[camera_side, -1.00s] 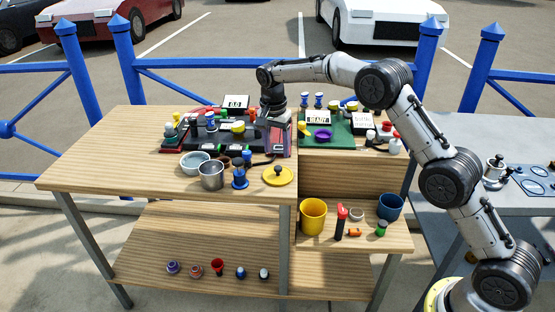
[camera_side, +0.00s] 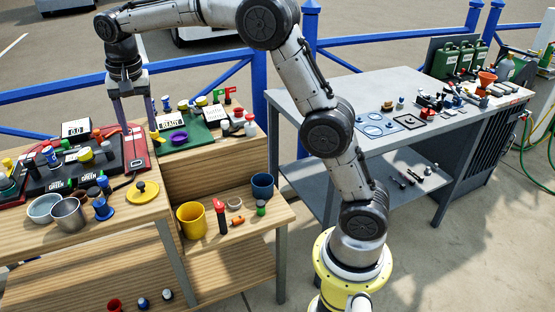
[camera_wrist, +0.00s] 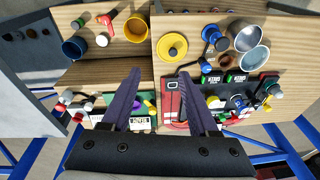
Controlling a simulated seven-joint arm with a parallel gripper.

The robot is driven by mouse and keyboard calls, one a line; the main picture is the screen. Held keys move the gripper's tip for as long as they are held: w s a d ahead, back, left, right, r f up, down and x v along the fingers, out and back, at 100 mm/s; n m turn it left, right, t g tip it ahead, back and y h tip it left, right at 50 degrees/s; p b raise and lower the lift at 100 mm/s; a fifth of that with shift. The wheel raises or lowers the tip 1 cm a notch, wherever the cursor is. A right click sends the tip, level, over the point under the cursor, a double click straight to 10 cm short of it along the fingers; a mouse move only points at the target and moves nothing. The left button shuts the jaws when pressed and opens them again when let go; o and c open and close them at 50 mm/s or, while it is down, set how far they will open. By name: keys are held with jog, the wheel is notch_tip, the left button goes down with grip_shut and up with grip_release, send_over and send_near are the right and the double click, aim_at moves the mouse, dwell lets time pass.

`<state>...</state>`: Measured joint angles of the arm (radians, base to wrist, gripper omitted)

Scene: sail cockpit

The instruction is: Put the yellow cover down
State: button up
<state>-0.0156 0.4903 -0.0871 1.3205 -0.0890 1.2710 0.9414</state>
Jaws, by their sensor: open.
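The yellow cover (camera_side: 142,191), a flat disc with a dark knob, lies on the wooden table near its front right edge. In the wrist view the yellow cover (camera_wrist: 172,47) lies beyond my fingertips, apart from them. My gripper (camera_side: 138,130) is open and empty, fingers pointing down, above the back right of the table. In the wrist view my gripper (camera_wrist: 160,75) shows a wide gap between its two dark fingers.
A steel pot (camera_side: 68,214) and a blue-topped item (camera_side: 103,207) stand left of the cover. A black panel (camera_side: 75,168) with several knobs lies behind. A green mat (camera_side: 190,137) with signs is at right. A yellow cup (camera_side: 191,220) stands on the lower shelf.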

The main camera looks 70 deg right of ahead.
jog(key=s+r+n+t, duration=0.1)
jog(key=s+r+n, duration=0.3)
jog(key=s, duration=0.7)
jog(key=s+f+n+t, duration=0.1)
jog(key=s+f+n, duration=0.1)
jog(key=s, duration=0.9)
jog(key=s+a+f+n+t+y, duration=0.1)
jog(key=s+f+n, duration=0.2)
jog(key=s, duration=0.9)
jog(key=shift+s+f+n+t, duration=0.3)
jog(key=shift+f+n+t, duration=0.1)
jog(key=shift+n, duration=0.3)
